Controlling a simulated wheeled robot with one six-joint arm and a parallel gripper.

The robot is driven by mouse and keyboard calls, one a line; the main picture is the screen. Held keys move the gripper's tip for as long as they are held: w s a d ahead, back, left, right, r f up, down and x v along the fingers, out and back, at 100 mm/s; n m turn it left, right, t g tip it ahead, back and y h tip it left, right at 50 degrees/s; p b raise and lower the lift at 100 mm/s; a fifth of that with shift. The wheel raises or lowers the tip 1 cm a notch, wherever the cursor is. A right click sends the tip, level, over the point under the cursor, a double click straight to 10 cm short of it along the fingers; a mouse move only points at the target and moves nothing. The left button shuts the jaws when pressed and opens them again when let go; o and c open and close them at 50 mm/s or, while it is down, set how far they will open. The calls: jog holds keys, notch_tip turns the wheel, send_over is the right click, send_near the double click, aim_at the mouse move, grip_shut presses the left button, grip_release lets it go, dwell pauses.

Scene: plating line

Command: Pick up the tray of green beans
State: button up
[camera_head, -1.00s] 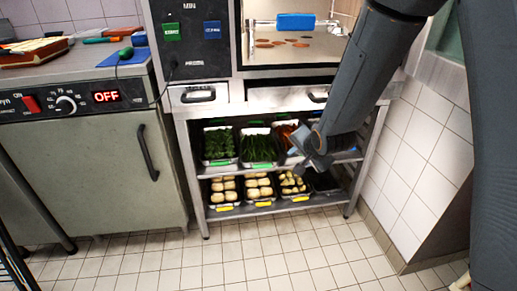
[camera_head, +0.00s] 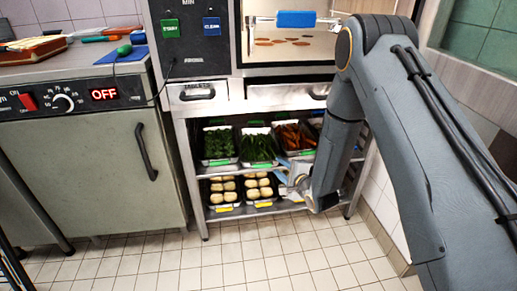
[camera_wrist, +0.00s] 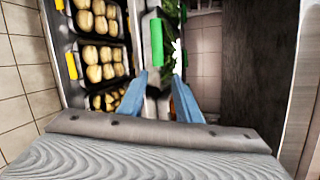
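The tray of green beans (camera_head: 257,164) is the middle tray on the upper shelf under the oven, with a green handle facing out. A tray with a green handle (camera_wrist: 157,42) and green food, probably the beans, shows in the wrist view. My gripper (camera_head: 291,187) is in front of the shelves, right of and below the bean tray. In the wrist view the two blue fingers (camera_wrist: 160,97) are apart with no tray held between them. A bit of orange shows behind the fingers.
A tray of leafy greens (camera_head: 218,161) stands left of the beans and a carrot tray (camera_head: 297,152) right. Potato trays with yellow handles (camera_head: 224,209) fill the lower shelf (camera_head: 236,214). A grey cabinet (camera_head: 85,185) is at left. Tiled floor in front is clear.

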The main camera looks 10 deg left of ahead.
jog(key=b+x, duration=0.1)
jog(key=x, duration=0.4)
jog(key=shift+c, duration=0.5)
jog(key=shift+a, duration=0.1)
grip_shut()
